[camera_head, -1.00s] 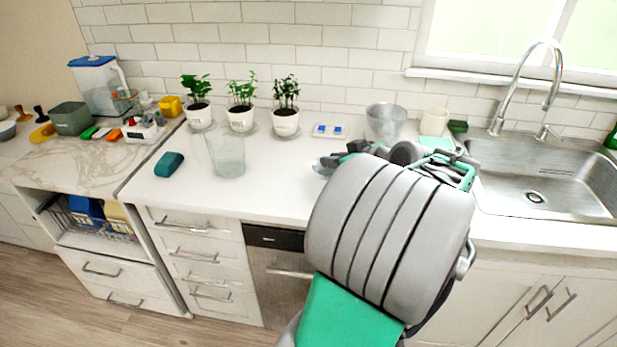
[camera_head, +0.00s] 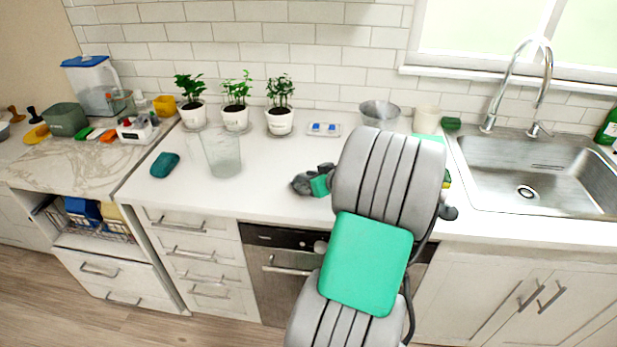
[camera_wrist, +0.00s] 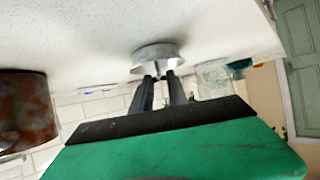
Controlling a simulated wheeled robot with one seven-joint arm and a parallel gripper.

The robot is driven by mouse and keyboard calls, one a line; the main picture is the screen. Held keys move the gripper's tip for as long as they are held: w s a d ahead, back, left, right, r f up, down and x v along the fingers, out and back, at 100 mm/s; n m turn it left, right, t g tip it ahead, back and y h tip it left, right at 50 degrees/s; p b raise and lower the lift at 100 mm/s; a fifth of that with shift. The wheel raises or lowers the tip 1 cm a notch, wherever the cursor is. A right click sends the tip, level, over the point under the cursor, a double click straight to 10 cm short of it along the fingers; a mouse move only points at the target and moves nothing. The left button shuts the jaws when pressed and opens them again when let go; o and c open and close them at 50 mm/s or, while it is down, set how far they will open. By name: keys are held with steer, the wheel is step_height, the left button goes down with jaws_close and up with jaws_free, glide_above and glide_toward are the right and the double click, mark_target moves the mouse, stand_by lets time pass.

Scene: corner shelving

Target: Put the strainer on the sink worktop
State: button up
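The strainer (camera_wrist: 158,54) is a small, flared metal cup, shown upside down in the wrist view just past the fingertips. My gripper (camera_wrist: 160,82) has its two dark fingers close together at the middle of the strainer's near side and appears shut on it. In the head view my gripper (camera_head: 312,180) points left from behind my arm, low over the white worktop (camera_head: 270,200). The strainer is a small grey shape at its tip there. I cannot tell whether it touches the surface. The steel sink (camera_head: 462,165) with its drain is at the right.
A clear glass (camera_head: 222,155) and a teal sponge (camera_head: 165,165) stand left of my gripper. Potted plants (camera_head: 236,117), a blue-white tray (camera_head: 323,129), a metal bucket (camera_head: 379,112) and a cream cup (camera_head: 427,118) line the back. A rust-brown object (camera_wrist: 25,108) shows in the wrist view.

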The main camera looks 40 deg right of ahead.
steer(key=o, duration=0.4)
